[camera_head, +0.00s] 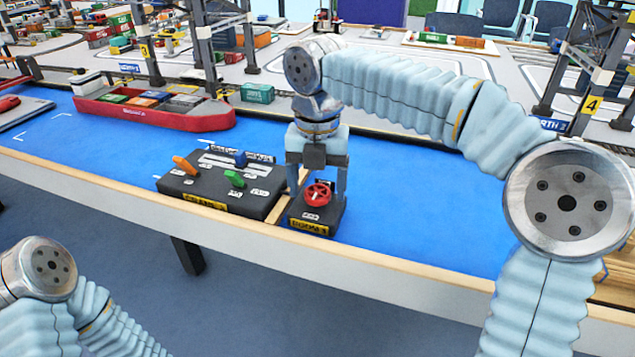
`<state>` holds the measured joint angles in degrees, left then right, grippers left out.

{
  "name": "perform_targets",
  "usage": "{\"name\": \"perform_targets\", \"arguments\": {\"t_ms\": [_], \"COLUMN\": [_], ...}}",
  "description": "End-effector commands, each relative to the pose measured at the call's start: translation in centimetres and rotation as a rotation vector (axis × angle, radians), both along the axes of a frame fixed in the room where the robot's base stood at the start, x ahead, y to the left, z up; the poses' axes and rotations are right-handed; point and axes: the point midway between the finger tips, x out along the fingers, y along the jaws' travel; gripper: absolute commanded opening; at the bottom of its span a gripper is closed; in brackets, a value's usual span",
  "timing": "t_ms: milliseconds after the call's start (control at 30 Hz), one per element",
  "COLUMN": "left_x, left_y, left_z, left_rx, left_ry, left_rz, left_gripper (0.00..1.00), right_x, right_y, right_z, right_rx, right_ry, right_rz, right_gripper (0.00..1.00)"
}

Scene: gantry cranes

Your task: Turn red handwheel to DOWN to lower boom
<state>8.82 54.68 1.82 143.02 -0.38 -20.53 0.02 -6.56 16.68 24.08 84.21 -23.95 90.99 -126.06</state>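The red handwheel (318,193) sits on top of a small dark box with a yellow label (309,226) at the table's front edge. My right gripper (318,190) points down over this box, one finger on each side of the wheel. The fingers look apart, and I cannot tell whether they touch the wheel. Small white labels on the box are too small to read. My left arm (50,270) shows at the lower left, and its gripper is out of view.
Left of the wheel box is a larger dark control box (222,190) with orange, blue and green levers. A red container ship (150,112) lies on the blue water surface (410,200). Crane legs (575,75) stand behind at the right. A wooden edge (250,237) runs along the front.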

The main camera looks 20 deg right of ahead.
Motion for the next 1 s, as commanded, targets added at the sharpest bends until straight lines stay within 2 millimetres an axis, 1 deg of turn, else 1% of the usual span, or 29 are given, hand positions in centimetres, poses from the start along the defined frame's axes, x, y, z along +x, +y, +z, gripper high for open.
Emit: {"name": "perform_targets", "arguments": {"t_ms": [267, 367, 467, 600, 733, 800, 900, 1000], "left_x": [0.0, 0.0, 0.0, 0.0, 0.0, 0.0, 0.0, 0.0], "left_y": [0.0, 0.0, 0.0, 0.0, 0.0, 0.0, 0.0, 0.0], "left_z": [0.0, 0.0, -0.1, 0.0, 0.0, 0.0, 0.0, 0.0], "left_rx": [0.000, 0.000, 0.000, 0.000, 0.000, 0.000, 0.000, 0.000], "left_ry": [0.000, 0.000, 0.000, 0.000, 0.000, 0.000, 0.000, 0.000], "left_rz": [0.000, 0.000, 0.000, 0.000, 0.000, 0.000, 0.000, 0.000], "left_gripper": [0.43, 0.43, 0.43, 0.43, 0.43, 0.43, 0.43, 0.43], "right_x": [0.0, 0.0, 0.0, 0.1, 0.1, 0.0, 0.0, 0.0], "right_y": [0.0, 0.0, 0.1, 0.1, 0.1, 0.1, 0.1, 0.0], "right_z": [0.1, 0.9, 2.6, 6.0, 8.8, 9.9, 11.1, 11.7], "right_rx": [-0.001, 0.000, 0.002, 0.003, 0.002, 0.002, 0.001, 0.000], "right_ry": [0.001, 0.000, -0.003, -0.003, -0.002, -0.001, -0.001, 0.000], "right_rz": [-0.001, -0.001, 0.000, 0.001, 0.000, 0.000, 0.001, -0.001], "right_gripper": [0.76, 0.76, 0.76, 0.76, 0.76, 0.76, 0.76, 0.76]}}
